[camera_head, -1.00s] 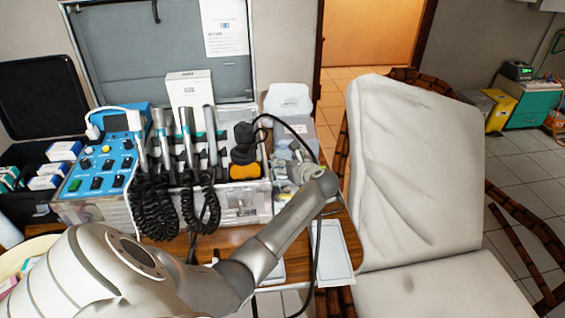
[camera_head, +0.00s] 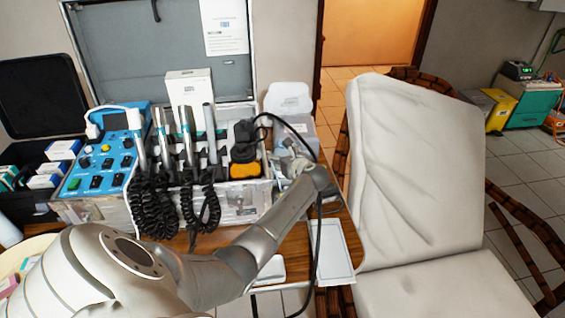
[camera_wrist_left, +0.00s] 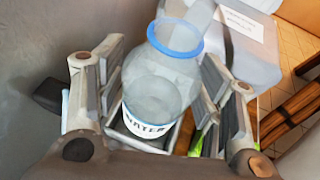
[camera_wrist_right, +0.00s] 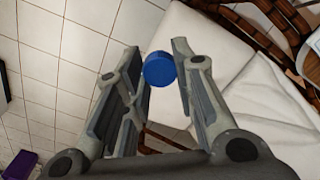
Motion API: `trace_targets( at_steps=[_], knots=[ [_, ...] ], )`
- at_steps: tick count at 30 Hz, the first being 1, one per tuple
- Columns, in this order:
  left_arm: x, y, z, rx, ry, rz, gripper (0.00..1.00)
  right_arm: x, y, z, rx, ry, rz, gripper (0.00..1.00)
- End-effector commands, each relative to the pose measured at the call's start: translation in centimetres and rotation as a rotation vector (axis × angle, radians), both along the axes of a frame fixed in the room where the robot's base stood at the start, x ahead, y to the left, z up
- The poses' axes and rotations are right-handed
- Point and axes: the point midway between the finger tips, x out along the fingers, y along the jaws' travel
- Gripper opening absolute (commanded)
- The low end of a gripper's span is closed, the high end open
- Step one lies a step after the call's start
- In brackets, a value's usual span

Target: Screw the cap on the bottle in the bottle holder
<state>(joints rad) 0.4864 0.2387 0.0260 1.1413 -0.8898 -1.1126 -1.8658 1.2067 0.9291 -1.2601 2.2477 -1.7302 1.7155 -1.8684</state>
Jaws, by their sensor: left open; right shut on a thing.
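The bottle (camera_wrist_left: 165,70) is clear, with a blue rim around its open mouth and a WATER label. It stands in a grey bottle holder (camera_wrist_left: 140,142), leaning slightly in the left wrist view. My left gripper (camera_wrist_left: 160,75) is open, with one finger on each side of the bottle; I cannot tell whether they touch it. In the head view my left gripper (camera_head: 292,165) is small and partly hidden by its own arm. My right gripper (camera_wrist_right: 160,62) is shut on the round blue cap (camera_wrist_right: 159,69), held at the fingertips. The right gripper is outside the head view.
The equipment case (camera_head: 240,203) with handpieces and coiled cords stands left of my left gripper. A translucent box with a white lid (camera_head: 288,98) is behind it. A black cable hangs close to the arm. A white tray (camera_head: 334,250) lies at the table's right edge, beside the white chair (camera_head: 415,170).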

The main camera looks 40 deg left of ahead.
Motion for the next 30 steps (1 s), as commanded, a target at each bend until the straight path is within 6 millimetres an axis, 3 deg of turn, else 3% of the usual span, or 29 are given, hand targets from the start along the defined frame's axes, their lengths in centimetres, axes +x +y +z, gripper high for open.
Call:
trace_targets(
  at_steps=[3, 13, 23, 30],
  knots=[
    [0.0, 0.0, 0.0, 0.000, 0.000, 0.000, 0.61, 0.0, 0.0, 0.0, 0.000, 0.000, 0.000, 0.19],
    [0.0, 0.0, 0.1, 0.002, -0.001, 0.000, 0.20, 0.0, 0.0, 0.0, 0.000, 0.000, 0.000, 0.19],
    [0.0, 0.0, 0.6, 0.002, -0.003, 0.000, 0.20, 0.0, 0.0, 0.1, 0.000, 0.000, 0.000, 0.19],
    [0.0, 0.1, 3.8, 0.004, -0.006, 0.001, 0.20, 0.0, 0.0, 0.6, 0.000, 0.000, 0.000, 0.19]
  ],
)
